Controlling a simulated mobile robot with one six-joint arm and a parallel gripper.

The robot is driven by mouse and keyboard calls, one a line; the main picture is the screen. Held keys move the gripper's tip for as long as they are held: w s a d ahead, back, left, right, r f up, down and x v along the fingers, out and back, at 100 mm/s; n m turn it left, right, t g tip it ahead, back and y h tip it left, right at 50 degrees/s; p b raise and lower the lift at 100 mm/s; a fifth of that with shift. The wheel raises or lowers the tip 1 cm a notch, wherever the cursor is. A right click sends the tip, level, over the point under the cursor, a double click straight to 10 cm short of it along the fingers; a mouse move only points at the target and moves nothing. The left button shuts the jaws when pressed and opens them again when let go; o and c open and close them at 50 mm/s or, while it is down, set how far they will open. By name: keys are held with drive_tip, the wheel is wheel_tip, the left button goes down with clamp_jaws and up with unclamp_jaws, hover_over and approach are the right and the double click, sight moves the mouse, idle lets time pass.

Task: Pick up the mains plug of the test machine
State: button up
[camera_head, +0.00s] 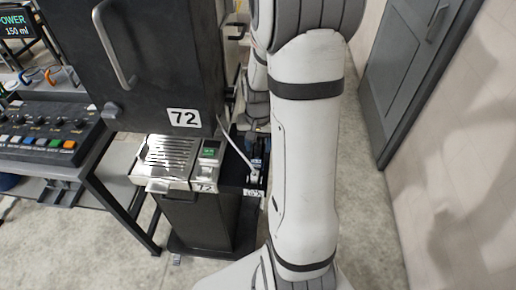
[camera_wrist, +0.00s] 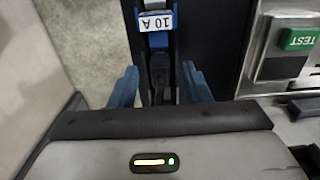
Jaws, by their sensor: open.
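The test machine (camera_head: 175,60) is a dark cabinet labelled 72, with a metal tray and a small green-lit panel at its front. A pale cable (camera_head: 236,146) runs down from its side to a small dark shelf, where the mains plug (camera_head: 254,176) appears as a small, partly hidden shape by a white label. My gripper (camera_head: 258,150) is over this shelf, mostly hidden by my arm. In the wrist view my gripper (camera_wrist: 160,86) is open, its blue fingers apart on either side of a narrow dark upright shape, which I cannot clearly identify as the plug.
A "10 A" label (camera_wrist: 156,21) lies just beyond the fingers. A green TEST button (camera_wrist: 298,40) is at the right. A control desk (camera_head: 50,125) stands left in the head view. A wall and grey door (camera_head: 408,65) are at the right, with bare floor between.

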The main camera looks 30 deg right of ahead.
drive_tip(key=shift+f, duration=0.6)
drive_tip(key=shift+c, duration=0.5)
clamp_jaws()
